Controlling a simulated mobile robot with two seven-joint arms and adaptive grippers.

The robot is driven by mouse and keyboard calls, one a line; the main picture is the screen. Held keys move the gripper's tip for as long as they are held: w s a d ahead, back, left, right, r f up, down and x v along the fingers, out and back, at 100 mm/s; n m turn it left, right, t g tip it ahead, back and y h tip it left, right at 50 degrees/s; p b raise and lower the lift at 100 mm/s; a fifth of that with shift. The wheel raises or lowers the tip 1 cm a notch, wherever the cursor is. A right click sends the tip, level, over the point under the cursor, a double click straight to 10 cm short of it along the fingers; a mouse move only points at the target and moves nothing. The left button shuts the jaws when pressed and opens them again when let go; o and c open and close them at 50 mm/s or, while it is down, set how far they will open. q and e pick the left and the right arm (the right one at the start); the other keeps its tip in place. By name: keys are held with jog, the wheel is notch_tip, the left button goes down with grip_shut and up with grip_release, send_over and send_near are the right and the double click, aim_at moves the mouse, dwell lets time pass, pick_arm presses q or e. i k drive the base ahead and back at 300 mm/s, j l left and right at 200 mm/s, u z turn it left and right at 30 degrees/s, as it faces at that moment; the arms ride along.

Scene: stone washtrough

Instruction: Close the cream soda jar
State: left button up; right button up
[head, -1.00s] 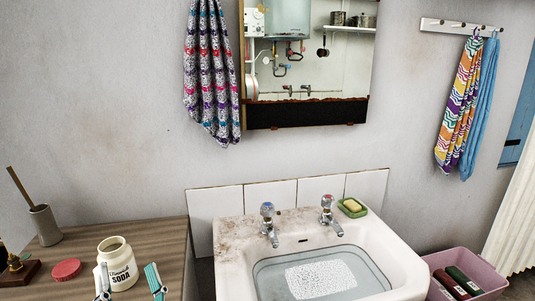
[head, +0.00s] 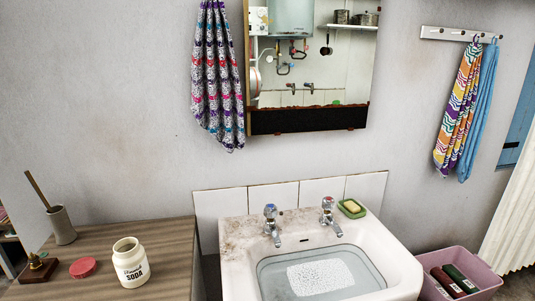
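The cream soda jar (head: 130,265), with dark "SODA" lettering, stands upright and open on the wooden counter (head: 165,239) at the lower left of the head view. Its round mouth faces up and is uncovered. A round red lid (head: 82,268) lies flat on the counter to the left of the jar, apart from it. Neither of my grippers is in view.
A brush in a grey holder (head: 61,226) and a small dark object on a base (head: 37,266) stand left of the lid. The sink (head: 238,254), holding water, is right of the counter. A pink bin (head: 487,272) stands at the lower right.

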aim_at(130, 262)
jog(key=u, duration=1.35)
